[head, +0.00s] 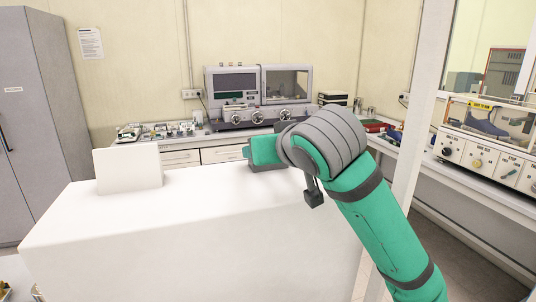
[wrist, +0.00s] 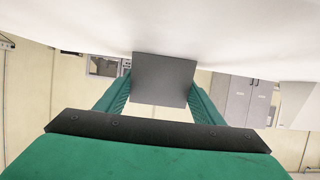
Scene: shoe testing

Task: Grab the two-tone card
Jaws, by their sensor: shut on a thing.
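The card, a flat dark grey square (wrist: 164,80), is between the two green fingers of my gripper (wrist: 163,88) in the wrist view. The fingers are shut on its left and right sides. Only one grey face shows there, so its second tone cannot be seen. In the head view my gripper (head: 262,151) is over the far right part of the white table. A grey piece (head: 268,167) shows just below the fingers at the table top; I cannot tell for certain that it is the card. Whether the card touches the table is unclear.
The white table (head: 150,215) is mostly bare. A white upright block (head: 128,168) stands at its far left. Behind are a counter with a grey machine (head: 258,96) and small parts. A white post (head: 411,110) stands right of my arm. A grey cabinet (head: 38,110) is at left.

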